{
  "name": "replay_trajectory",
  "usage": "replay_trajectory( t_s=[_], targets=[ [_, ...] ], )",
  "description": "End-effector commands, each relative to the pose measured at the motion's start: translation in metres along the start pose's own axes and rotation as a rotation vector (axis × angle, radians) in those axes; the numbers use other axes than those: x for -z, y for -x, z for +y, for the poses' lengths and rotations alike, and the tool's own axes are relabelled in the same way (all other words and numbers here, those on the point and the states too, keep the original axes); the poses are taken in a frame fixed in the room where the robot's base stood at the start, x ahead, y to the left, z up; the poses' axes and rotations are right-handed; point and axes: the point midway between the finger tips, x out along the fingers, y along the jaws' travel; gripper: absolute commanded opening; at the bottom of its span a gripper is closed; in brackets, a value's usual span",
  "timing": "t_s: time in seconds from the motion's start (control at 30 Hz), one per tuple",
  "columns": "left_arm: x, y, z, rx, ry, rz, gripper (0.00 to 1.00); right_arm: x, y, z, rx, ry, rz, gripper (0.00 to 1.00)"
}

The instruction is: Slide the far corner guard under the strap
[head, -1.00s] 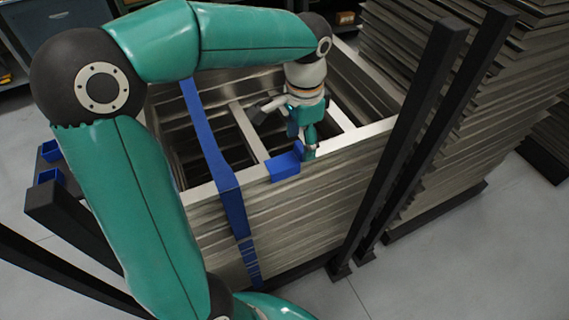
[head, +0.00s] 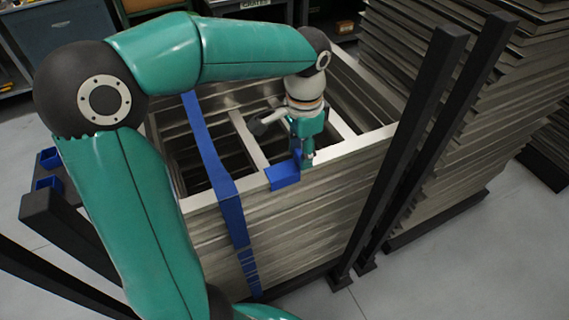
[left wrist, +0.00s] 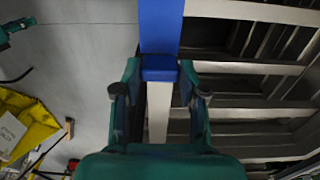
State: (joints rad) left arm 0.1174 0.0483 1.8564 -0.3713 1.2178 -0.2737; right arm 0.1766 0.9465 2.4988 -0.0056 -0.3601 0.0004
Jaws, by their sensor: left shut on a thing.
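The blue corner guard (head: 284,178) is at the top rim of the stacked metal frames, to the right of the strap, with a visible gap between them. The blue strap (head: 212,155) runs over the stack and down its near side. My left gripper (head: 306,161) is shut on the guard at the rim. In the left wrist view the fingers (left wrist: 160,95) flank the guard's blue end (left wrist: 159,69); a wide blue face stretches beyond it to the top edge. I cannot tell there whether the guard touches the rim. My right gripper does not show.
The stack of frames (head: 320,200) has open bays and crossbars inside. Dark upright posts (head: 400,160) stand at its right, before another stack of plates (head: 480,110). A dark holder with blue pieces (head: 47,182) is at the left. Yellow material (left wrist: 30,125) lies on the floor.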

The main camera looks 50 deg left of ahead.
Motion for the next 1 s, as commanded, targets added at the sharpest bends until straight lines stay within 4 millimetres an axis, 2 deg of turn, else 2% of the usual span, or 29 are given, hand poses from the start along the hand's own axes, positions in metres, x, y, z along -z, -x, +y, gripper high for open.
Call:
replay_trajectory(
  t_s=[0.17,0.7,1.0],
  targets=[
    [-0.004,0.0,0.0,0.001,0.001,0.0,0.16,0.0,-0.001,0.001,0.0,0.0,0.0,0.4],
    [-0.039,0.0,-0.001,0.0,0.001,-0.001,0.16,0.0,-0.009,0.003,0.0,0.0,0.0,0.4],
    [-0.041,0.0,-0.001,0.0,0.001,-0.001,0.16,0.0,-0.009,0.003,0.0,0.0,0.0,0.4]
  ],
)
